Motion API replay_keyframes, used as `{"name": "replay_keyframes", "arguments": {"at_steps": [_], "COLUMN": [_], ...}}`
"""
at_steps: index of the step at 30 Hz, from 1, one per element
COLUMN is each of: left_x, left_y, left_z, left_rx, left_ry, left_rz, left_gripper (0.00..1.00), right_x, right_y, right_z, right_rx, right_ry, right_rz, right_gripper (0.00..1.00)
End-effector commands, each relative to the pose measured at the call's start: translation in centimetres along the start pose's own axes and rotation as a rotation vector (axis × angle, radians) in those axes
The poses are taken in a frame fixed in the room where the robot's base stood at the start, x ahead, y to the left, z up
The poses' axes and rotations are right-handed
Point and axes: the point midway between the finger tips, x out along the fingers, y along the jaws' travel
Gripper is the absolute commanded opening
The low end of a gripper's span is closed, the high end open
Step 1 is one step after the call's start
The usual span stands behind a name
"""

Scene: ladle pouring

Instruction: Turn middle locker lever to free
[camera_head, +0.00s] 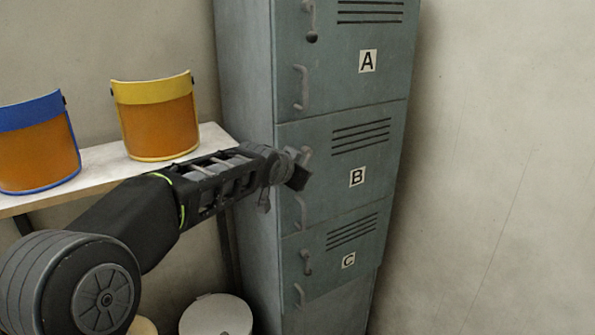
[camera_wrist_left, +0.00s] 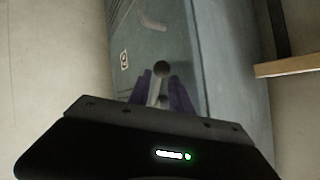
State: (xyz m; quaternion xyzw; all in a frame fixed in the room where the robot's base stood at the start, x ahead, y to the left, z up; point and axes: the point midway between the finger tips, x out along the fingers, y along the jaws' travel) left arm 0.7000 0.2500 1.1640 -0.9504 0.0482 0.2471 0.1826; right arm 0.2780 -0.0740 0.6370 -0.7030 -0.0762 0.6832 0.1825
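A tall grey-green locker has doors A, B and C stacked. The middle door (camera_head: 374,193) carries label B, a curved handle low on its left side (camera_head: 300,211) and a lever (camera_head: 307,153) near its upper left. My left gripper (camera_head: 301,170) is at this lever and hides part of it. In the left wrist view, the lever (camera_wrist_left: 155,91) with a dark round knob (camera_wrist_left: 161,69) lies between the two purple fingers of my left gripper (camera_wrist_left: 161,88). I cannot tell whether the fingers press on it. My right gripper is not in view.
Door A (camera_head: 388,85) is above and door C (camera_head: 362,262) below, each with its own lever and handle. A shelf (camera_head: 92,184) at left holds a blue-rimmed and a yellow-rimmed orange visor. A white round lidded bin (camera_head: 216,317) stands below.

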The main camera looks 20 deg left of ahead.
Motion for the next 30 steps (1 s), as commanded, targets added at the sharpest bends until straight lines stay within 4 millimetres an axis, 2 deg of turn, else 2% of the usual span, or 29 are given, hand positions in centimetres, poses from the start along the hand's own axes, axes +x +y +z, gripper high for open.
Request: {"name": "replay_keyframes", "arguments": {"at_steps": [7, 11, 24, 30], "left_x": [-0.2, -0.9, -6.9, -7.9], "left_y": [0.1, 0.2, 0.1, 0.0], "left_z": [-0.2, -0.3, 0.1, 0.0], "left_rx": [0.000, 0.001, -0.001, -0.001], "left_ry": [0.005, 0.008, 0.006, 0.002], "left_rz": [0.001, 0.002, 0.003, 0.000], "left_gripper": [0.25, 0.25, 0.25, 0.25], "right_x": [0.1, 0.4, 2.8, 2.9], "right_y": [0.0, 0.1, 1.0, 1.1], "right_z": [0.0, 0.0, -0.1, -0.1], "right_rx": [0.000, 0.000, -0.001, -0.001], "right_ry": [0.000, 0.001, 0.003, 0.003], "right_rz": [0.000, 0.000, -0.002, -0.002], "right_gripper": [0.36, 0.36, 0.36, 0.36]}}
